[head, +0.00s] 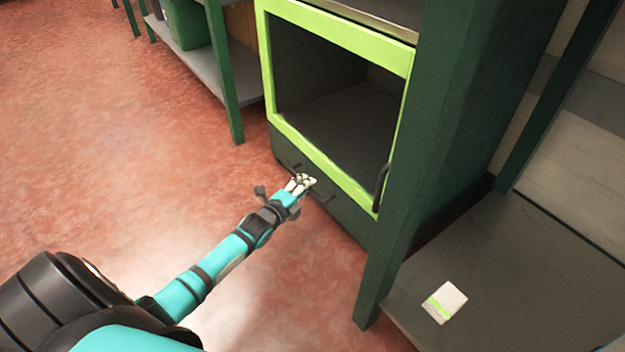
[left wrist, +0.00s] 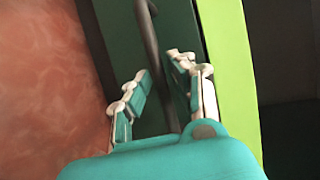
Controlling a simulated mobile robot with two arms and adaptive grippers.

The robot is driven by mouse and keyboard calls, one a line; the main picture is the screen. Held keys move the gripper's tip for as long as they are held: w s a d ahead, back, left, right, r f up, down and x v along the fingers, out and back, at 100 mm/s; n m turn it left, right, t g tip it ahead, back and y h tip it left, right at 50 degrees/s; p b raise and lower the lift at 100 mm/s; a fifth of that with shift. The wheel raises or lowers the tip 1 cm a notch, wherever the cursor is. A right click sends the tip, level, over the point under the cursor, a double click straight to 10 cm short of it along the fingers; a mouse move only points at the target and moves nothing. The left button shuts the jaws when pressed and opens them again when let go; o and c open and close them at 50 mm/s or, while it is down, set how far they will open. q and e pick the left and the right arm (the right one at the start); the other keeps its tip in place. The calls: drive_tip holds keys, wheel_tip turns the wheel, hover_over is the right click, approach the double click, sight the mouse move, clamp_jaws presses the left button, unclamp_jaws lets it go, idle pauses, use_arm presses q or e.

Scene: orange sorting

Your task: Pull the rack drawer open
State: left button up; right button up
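The rack drawer (head: 345,215) is a dark green front low on the rack, below a bright green frame, and it looks closed. Its dark bar handle (head: 326,193) runs along the drawer front. My left gripper (head: 306,180) is at the handle. In the left wrist view, the handle (left wrist: 152,45) passes between the spread fingers of my left gripper (left wrist: 160,82). The fingers look apart from the bar, with a gap on the left side. My right gripper is in neither view.
The bright green frame (head: 340,38) surrounds a dark open compartment above the drawer, with a second dark handle (head: 381,187) at its right side. A green post (head: 410,180) stands to the right. A grey shelf (head: 520,290) holds a small white and green box (head: 444,302). The reddish floor to the left is clear.

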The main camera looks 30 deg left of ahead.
use_arm(q)
drive_tip(key=shift+w+f, duration=0.1)
drive_tip(key=shift+w, duration=0.45)
clamp_jaws()
